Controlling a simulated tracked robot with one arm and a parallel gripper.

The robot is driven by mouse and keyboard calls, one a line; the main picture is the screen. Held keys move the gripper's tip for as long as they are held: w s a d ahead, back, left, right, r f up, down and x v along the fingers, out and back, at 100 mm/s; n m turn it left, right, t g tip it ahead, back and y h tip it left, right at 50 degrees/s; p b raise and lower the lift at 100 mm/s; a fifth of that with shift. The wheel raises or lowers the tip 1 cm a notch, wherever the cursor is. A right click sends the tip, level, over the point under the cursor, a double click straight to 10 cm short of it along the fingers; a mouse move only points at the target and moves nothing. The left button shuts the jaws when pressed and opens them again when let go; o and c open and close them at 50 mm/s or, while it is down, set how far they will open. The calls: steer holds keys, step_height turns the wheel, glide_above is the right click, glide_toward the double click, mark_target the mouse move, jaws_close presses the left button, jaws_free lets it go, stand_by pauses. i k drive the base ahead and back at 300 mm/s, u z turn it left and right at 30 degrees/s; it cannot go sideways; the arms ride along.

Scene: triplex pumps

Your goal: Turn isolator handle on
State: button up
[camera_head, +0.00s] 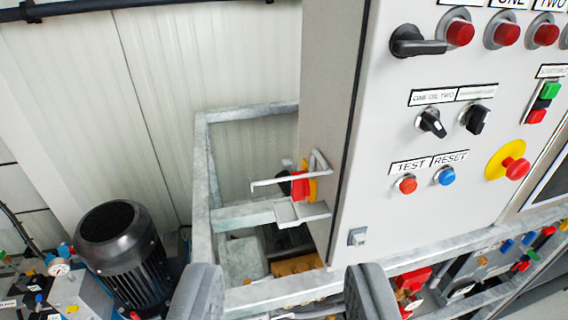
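The isolator handle (300,186) is red on a yellow plate, on the left side face of the grey control cabinet (440,130). It is seen nearly edge-on, so I cannot tell its exact angle. A thin grey metal guard (285,181) runs across it, with a small bracket (300,213) below. My gripper (281,300) shows two grey fingers at the bottom edge, spread wide apart with nothing between them. In the picture the fingers are below the isolator handle and not touching it.
The cabinet front carries a black handle (417,42), red lamps, black selector switches (432,122) and a yellow-and-red emergency stop (510,165). A galvanised frame (203,170) stands around the cabinet's left side. A black motor (125,255) is at lower left. The white wall is behind.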

mark_target(301, 187)
steer(key=u, duration=0.05)
steer(key=i, duration=0.1)
steer(key=z, duration=0.05)
steer(key=k, duration=1.25)
steer(key=z, duration=0.15)
steer(key=i, duration=1.25)
steer(key=u, duration=0.6)
steer(key=i, duration=0.65)
steer(key=u, duration=0.5)
